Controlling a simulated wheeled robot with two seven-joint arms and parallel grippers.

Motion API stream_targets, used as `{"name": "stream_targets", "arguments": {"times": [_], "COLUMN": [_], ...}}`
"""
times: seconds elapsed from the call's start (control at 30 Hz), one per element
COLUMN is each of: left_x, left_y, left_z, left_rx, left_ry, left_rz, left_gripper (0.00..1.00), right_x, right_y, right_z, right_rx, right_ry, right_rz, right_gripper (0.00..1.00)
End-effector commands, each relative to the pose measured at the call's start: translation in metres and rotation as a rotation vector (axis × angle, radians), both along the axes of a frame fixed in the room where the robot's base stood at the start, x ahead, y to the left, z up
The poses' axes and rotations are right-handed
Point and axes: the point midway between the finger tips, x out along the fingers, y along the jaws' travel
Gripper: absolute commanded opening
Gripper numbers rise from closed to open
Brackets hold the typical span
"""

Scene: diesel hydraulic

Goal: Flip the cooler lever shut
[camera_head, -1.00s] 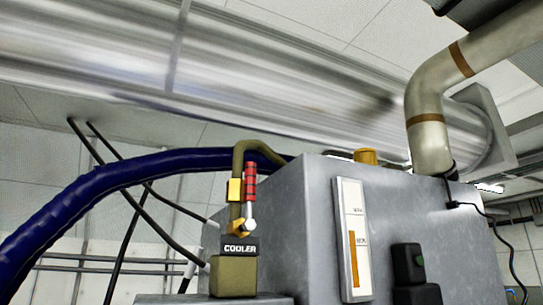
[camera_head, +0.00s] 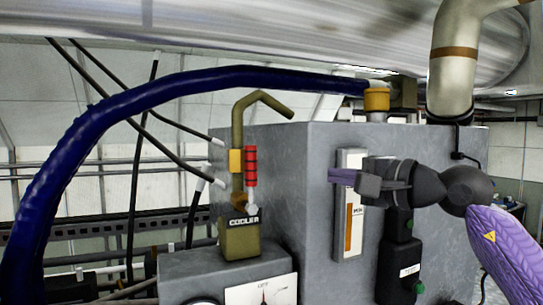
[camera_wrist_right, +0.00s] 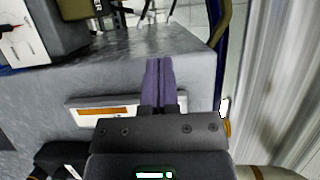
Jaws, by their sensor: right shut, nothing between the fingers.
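The cooler lever (camera_head: 250,168) has a red grip and stands upright beside the olive pipe (camera_head: 238,150), above the block labelled COOLER (camera_head: 240,238). My right gripper (camera_head: 332,176) comes in from the right, in front of the grey tank, with its purple fingers pointing left towards the lever but well apart from it. In the right wrist view its purple fingers (camera_wrist_right: 158,62) are together and hold nothing. The lever itself cannot be made out there. My left gripper is not in view.
The grey tank (camera_head: 300,240) carries a level gauge (camera_head: 348,235) and a dark box with a green button (camera_head: 400,250), close to my right arm. A thick blue hose (camera_head: 130,100) arches over the left side. A white gauge panel (camera_head: 262,292) sits below the lever.

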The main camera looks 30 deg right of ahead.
Motion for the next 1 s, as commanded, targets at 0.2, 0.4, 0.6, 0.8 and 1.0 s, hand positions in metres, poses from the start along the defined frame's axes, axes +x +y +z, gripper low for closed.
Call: {"name": "stream_targets", "arguments": {"times": [0.2, 0.4, 0.6, 0.8, 1.0], "left_x": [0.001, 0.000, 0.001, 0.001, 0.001], "left_y": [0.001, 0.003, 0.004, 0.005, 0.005], "left_z": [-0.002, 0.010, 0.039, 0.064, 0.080], "left_rx": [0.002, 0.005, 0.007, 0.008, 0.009], "left_ry": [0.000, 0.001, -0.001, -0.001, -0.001], "left_rz": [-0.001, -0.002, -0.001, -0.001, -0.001], "left_gripper": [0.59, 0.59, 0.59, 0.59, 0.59], "right_x": [0.000, 0.012, 0.051, 0.093, 0.108], "right_y": [0.000, 0.004, 0.019, 0.033, 0.060], "right_z": [-0.002, 0.001, 0.005, 0.004, 0.001], "right_rx": [-0.002, 0.005, 0.008, 0.010, 0.006], "right_ry": [0.000, 0.001, 0.002, 0.002, 0.002], "right_rz": [-0.001, 0.002, 0.005, 0.004, 0.004], "right_gripper": [0.00, 0.00, 0.00, 0.00, 0.00]}}
